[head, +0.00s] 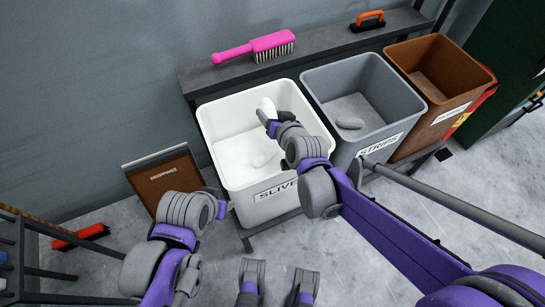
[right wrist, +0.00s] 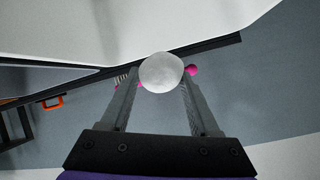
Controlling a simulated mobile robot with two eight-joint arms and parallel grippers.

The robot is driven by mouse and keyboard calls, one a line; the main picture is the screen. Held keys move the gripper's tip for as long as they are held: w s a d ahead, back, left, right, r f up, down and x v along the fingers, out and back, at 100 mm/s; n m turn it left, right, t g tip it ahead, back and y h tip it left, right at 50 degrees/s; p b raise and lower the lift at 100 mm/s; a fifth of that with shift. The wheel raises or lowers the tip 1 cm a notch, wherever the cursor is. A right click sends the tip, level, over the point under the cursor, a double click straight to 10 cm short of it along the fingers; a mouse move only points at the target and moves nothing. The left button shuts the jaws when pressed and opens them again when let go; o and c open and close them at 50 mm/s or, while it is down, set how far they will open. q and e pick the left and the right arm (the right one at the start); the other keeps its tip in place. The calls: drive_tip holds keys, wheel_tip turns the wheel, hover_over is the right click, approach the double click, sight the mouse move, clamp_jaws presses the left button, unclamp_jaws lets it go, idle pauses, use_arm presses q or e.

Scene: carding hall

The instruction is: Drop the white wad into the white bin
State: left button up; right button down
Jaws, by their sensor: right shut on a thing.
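The white wad (head: 266,107) is a small pale lump held over the inside of the white bin, near its far rim. My right gripper (head: 271,118) is shut on it. The right wrist view shows the wad (right wrist: 161,72) pinched between the two fingertips (right wrist: 160,82). The white bin (head: 221,171) stands at the centre, open at the top, with a label on its front that is partly covered by my arm. Pale material lies on its floor. My left arm shows at the lower left, but I cannot make out its gripper fingers.
A grey bin (head: 337,81) marked STRIPS and a brown bin (head: 412,55) stand to the right, each with something inside. A pink brush (head: 256,49) and an orange-handled tool (head: 368,20) lie on the ledge behind. A brown board (head: 169,181) leans at left.

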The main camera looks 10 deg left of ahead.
wheel_tip(320, 180, down, 5)
drive_tip(key=b, duration=0.3)
drive_tip(key=shift+f, duration=0.1)
drive_tip(key=shift+c, duration=0.2)
unclamp_jaws()
drive_tip(key=p+v, duration=0.1)
drive_tip(key=v, duration=1)
drive_tip(key=shift+p, duration=0.35)
drive_tip(key=shift+w, duration=0.1)
